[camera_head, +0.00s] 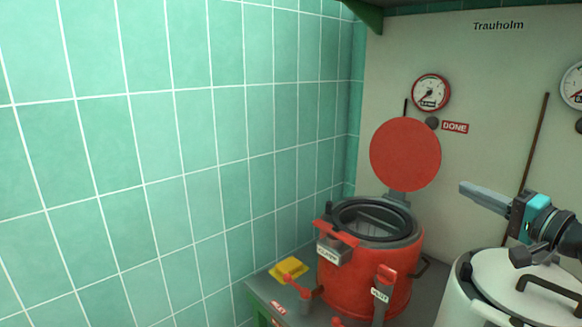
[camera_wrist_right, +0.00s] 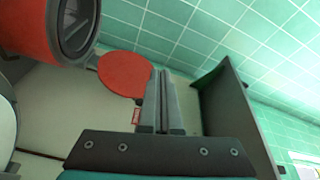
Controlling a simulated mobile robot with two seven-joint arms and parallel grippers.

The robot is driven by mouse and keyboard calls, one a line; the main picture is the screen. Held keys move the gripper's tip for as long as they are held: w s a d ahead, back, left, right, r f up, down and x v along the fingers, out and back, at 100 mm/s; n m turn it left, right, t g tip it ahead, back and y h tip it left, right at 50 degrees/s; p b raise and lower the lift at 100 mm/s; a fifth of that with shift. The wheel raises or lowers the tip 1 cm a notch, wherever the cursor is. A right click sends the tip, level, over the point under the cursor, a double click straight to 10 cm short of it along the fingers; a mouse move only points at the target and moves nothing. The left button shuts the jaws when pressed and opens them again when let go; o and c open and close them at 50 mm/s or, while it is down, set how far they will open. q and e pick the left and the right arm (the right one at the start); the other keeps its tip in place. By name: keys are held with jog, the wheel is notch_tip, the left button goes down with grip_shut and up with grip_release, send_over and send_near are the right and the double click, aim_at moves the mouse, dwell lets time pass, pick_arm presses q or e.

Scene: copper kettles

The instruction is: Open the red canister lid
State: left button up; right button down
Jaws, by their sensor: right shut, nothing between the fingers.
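The red canister (camera_head: 365,280) stands on a grey surface, low right of centre in the head view. Its round red lid (camera_head: 405,154) stands upright behind the opening, above a grey hinge (camera_head: 397,198). The dark-rimmed mouth (camera_head: 372,216) is uncovered. In the right wrist view the canister (camera_wrist_right: 30,32) is at top left and the lid (camera_wrist_right: 122,75) is left of my fingertips. My right gripper (camera_head: 463,186) is shut and empty, right of the lid and apart from it; its fingers also show in the wrist view (camera_wrist_right: 160,76). My left gripper is out of view.
A white pot (camera_head: 455,300) with a black-handled lid stands right of the canister, below my right gripper. A yellow block (camera_head: 289,269) lies left of the canister. A gauge (camera_head: 431,92) and a DONE sign (camera_head: 455,127) are on the back wall. Green tiles border the left.

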jog(key=s+a+f+n+g, duration=0.25)
jog(key=a+f, duration=0.25)
jog(key=f, duration=0.3)
jog(key=s+a+f+n+g+h, duration=0.1)
jog(key=s+a+f+n+g, duration=0.2)
jog(key=f, duration=0.6)
jog(key=s+a+f+n+g, duration=0.2)
jog(key=s+a+f+g, duration=0.1)
jog(key=s+a+f, duration=0.4)
jog(key=s+a+f+n+g+h, duration=0.25)
jog(key=s+f, duration=0.25)
jog(key=s, duration=0.6)
jog(key=s+a+f+n+g+h, duration=0.15)
jog(key=s+f+h, duration=0.25)
jog(key=s, duration=0.6)
notch_tip(320, 180, down, 22)
jog(key=d+g, duration=0.1)
jog(key=d, duration=0.2)
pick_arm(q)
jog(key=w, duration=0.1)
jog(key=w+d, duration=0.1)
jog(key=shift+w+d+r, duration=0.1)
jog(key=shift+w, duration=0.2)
pick_arm(e)
jog(key=s+d+f, duration=0.5)
jog(key=s+f, duration=0.6)
jog(key=f, duration=0.2)
jog(key=shift+s+f+n+g, duration=0.25)
jog(key=shift+s+n+g, duration=0.1)
jog(key=shift+g, duration=0.1)
